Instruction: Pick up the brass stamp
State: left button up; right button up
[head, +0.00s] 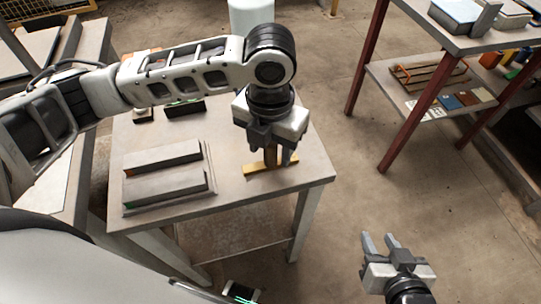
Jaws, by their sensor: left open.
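The brass stamp (256,169) stands on the small table, right of its middle. It has a long yellow base bar and a brown upright handle. My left gripper (271,157) points down over the stamp, its fingers open on either side of the handle. Part of the handle is hidden behind the fingers, and I cannot tell whether they touch it. My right gripper (378,242) is open and empty at the lower right, away from the table and above the floor.
The small table (225,198) holds a grey block fixture with two long bars (163,173) on the left. Dark small items (185,108) lie at the back. A red-legged shelf (400,75) stands at the upper right. Open floor lies between it and the table.

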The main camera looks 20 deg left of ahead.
pick_arm(q)
jog(key=shift+f, duration=0.8)
grip_shut()
jog(key=shift+r, duration=0.2)
jog(key=shift+r, duration=0.3)
notch_tip(320, 180, up, 2)
jog(key=shift+d+r, duration=0.1)
jog(key=s+d+r+p, duration=0.2)
jog(key=s+r, duration=0.8)
jog(key=s, duration=0.3)
jog(key=shift+s+d, duration=0.35)
